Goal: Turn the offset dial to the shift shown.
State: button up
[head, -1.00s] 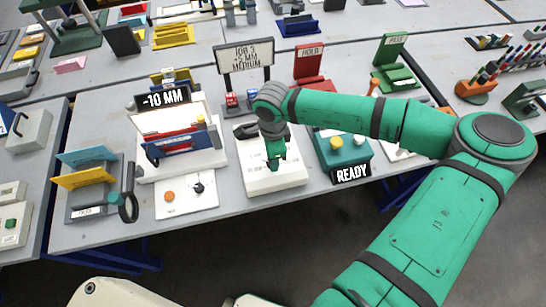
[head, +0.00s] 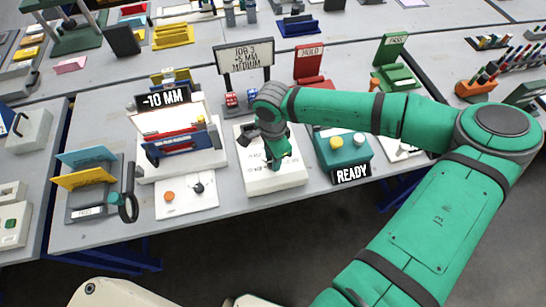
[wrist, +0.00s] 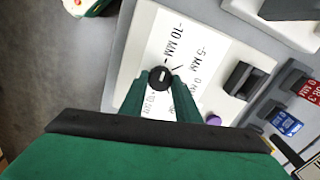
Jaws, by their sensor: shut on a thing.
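The offset dial (wrist: 160,79) is a small black knob with a light pointer mark, on a white panel (wrist: 188,60) printed with shift labels. In the wrist view, "-10 MM" and "-5 MM" can be read; other labels are partly hidden by the fingers. My gripper (wrist: 162,88) is shut on the dial, one green finger on each side. In the head view my gripper (head: 277,163) is over the white dial box (head: 270,184), and the dial is hidden there. The job sign (head: 244,58) reads "JOB 3, +5 MM, MEDIUM". The black display (head: 163,98) reads "-10 MM".
A teal box (head: 343,150) with two buttons and a "READY" display stands just right of the dial box. The plotter (head: 182,145) stands to its left. A white plate (head: 187,196) with an orange button and a black switch lies in front of the plotter.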

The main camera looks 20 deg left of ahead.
jog(key=o, duration=1)
jog(key=shift+o, duration=0.2)
notch_tip(320, 180, up, 11)
jog(key=shift+f, duration=0.1)
